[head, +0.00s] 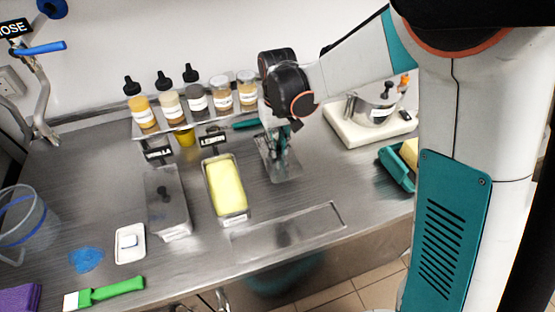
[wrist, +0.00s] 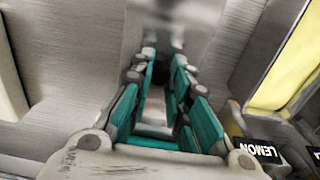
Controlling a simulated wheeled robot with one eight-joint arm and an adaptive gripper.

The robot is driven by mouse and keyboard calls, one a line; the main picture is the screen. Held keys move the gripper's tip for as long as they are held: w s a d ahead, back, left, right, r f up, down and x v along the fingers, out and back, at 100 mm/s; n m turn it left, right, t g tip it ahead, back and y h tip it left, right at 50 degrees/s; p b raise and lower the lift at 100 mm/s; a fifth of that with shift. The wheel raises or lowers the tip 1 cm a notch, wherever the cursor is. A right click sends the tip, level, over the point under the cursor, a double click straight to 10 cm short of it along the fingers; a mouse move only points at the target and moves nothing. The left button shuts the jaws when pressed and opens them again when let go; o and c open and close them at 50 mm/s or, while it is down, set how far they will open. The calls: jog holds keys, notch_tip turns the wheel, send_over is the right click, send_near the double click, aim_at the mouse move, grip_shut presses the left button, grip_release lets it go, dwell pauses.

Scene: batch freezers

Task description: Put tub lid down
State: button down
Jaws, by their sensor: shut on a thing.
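The tub lid (head: 285,174) is a grey metal rectangle. It is right of the open tub (head: 241,214), which holds yellow contents. My gripper (head: 281,146) is above the lid and shut on it; the fingers hide the grip point in the head view. I cannot tell whether the lid touches the counter or hovers just over it. In the wrist view, the teal fingers of my gripper (wrist: 165,75) point at the metal lid (wrist: 150,25), and the yellow tub shows at the right (wrist: 297,65).
A closed metal tub (head: 168,208) with a dark knob stands left of the open tub. Label cards, including a LEMON card (head: 213,140), stand behind. A bottle rack (head: 190,130) lines the wall. A white board (head: 365,132) with a steel pot is right. Counter at front centre has a recess.

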aim_at(278, 148)
jog(key=shift+f+b, duration=0.65)
jog(key=shift+f, duration=2)
jog(key=c, duration=1.5)
grip_release()
jog(key=shift+f, duration=0.1)
notch_tip(278, 148, up, 12)
jog(key=p, duration=0.3)
jog(key=shift+s+r, duration=0.1)
jog(key=shift+r, duration=0.1)
